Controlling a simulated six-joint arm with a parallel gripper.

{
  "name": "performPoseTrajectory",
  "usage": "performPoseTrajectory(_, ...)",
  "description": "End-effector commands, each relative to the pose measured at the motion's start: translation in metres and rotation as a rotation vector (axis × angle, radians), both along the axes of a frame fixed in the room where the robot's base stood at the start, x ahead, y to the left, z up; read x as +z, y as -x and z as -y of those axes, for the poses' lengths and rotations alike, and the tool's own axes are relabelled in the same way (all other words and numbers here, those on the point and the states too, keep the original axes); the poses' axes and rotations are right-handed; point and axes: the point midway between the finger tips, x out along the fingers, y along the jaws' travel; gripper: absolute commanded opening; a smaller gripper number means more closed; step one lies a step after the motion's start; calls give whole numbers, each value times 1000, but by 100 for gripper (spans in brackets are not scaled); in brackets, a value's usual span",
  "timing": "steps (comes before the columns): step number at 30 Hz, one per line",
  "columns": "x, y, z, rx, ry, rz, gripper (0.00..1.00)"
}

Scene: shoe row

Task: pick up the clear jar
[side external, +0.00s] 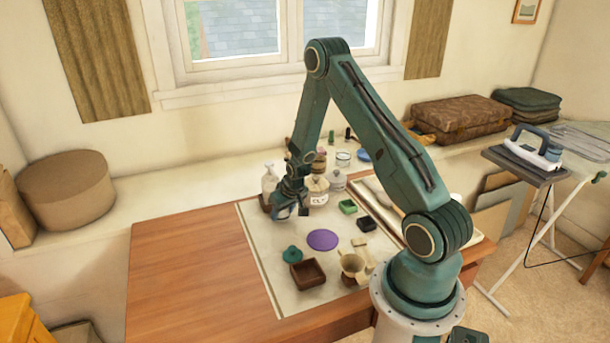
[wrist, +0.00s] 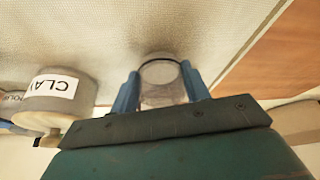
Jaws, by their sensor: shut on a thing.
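The clear jar (wrist: 162,88) is between the two blue fingers of my gripper (wrist: 161,84) in the wrist view. It is see-through with a dark round rim, and the fingers are shut on its sides. In the side external view my gripper (side external: 287,210) is low over the back left of the pale mat (side external: 262,240). There the jar is too small and covered to make out clearly. I cannot tell whether it touches the mat.
A labelled canister (wrist: 58,95) stands left of the jar in the wrist view. Behind my gripper is a pale bottle (side external: 269,178). A purple disc (side external: 323,240), brown tray (side external: 307,274) and green box (side external: 348,207) lie nearby. The wooden table's left side (side external: 185,260) is clear.

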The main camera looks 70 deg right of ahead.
Motion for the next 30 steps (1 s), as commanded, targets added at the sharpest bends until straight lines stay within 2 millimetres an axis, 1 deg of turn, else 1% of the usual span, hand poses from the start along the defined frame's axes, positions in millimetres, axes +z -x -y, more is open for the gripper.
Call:
performPoseTrajectory(13,1,62,-31,-1,-1,1,19)
performPoseTrajectory(15,12,59,-30,0,4,7,19)
performPoseTrajectory(20,36,59,-30,0,4,7,19)
performPoseTrajectory(30,91,59,-30,0,4,6,19)
